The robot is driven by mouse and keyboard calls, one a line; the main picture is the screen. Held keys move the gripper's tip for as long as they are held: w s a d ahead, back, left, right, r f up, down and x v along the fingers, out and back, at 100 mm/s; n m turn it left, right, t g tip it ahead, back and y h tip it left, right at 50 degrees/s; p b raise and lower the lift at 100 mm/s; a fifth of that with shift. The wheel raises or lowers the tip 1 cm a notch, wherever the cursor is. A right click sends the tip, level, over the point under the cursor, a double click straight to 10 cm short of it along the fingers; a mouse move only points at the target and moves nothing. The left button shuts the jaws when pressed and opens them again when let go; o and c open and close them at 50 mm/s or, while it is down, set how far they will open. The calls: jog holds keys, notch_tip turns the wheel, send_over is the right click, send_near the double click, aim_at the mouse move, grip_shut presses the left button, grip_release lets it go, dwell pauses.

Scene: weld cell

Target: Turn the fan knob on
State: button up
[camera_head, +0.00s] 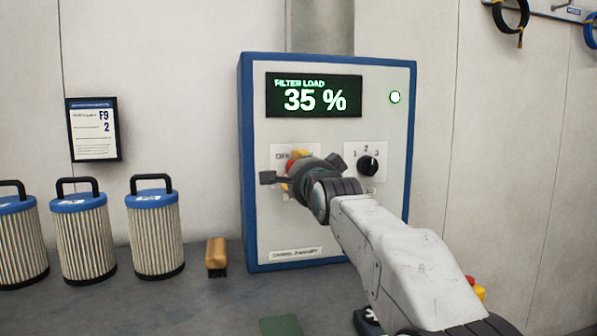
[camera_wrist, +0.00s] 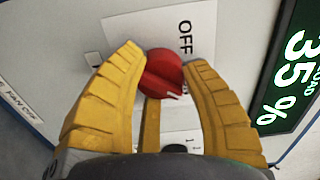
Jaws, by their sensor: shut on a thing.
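The fan knob is red and sits on a white plate marked OFF on the front of a blue-edged control cabinet (camera_head: 400,130). In the wrist view the red knob (camera_wrist: 160,78) lies between the two yellow fingertips of my gripper (camera_wrist: 163,62). The fingers are shut on it, one at each side. In the head view my gripper (camera_head: 298,162) covers most of the plate, and only a little of the red knob (camera_head: 290,164) shows. The knob's exact pointing is hard to tell.
A black selector knob (camera_head: 368,165) marked 1, 2, 3 is close to the right. Above, a display (camera_head: 314,96) reads filter load 35 % beside a lit green lamp (camera_head: 395,97). A brush (camera_head: 216,257) and several filters (camera_head: 155,235) stand on the bench at left.

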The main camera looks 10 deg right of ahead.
jog(key=shift+r+m, duration=0.15)
jog(key=shift+m, duration=0.35)
dwell(0.3)
jog(key=o, duration=1.2)
jog(key=shift+o, duration=0.2)
jog(key=s, duration=1.2)
